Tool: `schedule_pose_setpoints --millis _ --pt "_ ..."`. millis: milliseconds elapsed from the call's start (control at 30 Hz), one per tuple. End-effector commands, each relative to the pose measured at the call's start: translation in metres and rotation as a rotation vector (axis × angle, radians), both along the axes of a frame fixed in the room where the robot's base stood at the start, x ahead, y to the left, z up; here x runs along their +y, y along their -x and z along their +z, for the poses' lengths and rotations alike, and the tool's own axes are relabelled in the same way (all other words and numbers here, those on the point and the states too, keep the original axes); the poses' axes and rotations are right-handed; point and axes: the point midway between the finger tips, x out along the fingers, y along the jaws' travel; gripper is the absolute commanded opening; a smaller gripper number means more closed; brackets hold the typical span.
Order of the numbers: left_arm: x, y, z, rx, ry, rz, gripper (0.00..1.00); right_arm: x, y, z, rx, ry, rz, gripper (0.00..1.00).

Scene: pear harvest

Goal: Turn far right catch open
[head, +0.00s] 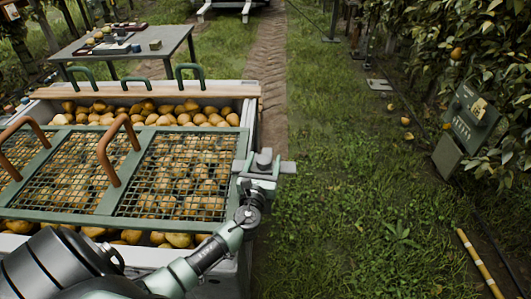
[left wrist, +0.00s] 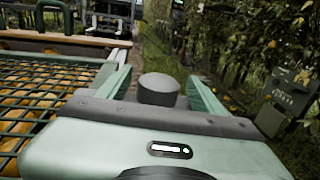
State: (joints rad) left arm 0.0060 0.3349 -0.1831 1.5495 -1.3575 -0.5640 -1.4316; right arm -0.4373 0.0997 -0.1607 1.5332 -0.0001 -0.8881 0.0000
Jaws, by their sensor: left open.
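The crate (head: 246,110) is full of pears under a green mesh lid (head: 107,185) with two brown loop handles. My left gripper (head: 264,154) is at the lid's right edge, by the crate's right wall. In the left wrist view its two green fingers (left wrist: 158,74) stand apart. A dark grey round knob (left wrist: 162,90) sits between them, and it also shows in the head view (head: 264,161). It may be the far right catch; I cannot tell whether the fingers touch it. The catch's lever or turn is not clear. My right gripper is out of view.
A wooden board (head: 150,90) with green handles spans the crate's back. A grey table (head: 172,38) with small items stands behind. A green box (head: 470,122) stands by the trees, with fallen fruit nearby and a yellow pole (head: 480,262) on the ground.

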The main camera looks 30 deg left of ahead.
Motion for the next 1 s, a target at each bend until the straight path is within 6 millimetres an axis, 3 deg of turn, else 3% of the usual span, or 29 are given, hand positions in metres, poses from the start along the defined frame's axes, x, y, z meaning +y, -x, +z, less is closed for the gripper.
schedule_pose_setpoints --millis 200,567,833,1000 --pt "0.012 -0.027 0.000 -0.001 -0.001 0.001 0.67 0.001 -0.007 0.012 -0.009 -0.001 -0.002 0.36" --pt "0.014 -0.034 0.000 0.001 0.000 0.000 0.67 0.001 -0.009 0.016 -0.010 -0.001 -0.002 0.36" --pt "0.014 -0.034 0.000 0.001 0.000 0.000 0.00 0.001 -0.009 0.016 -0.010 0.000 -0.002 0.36" --pt "0.015 -0.034 0.000 0.000 -0.001 -0.004 0.00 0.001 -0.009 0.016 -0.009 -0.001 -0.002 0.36"
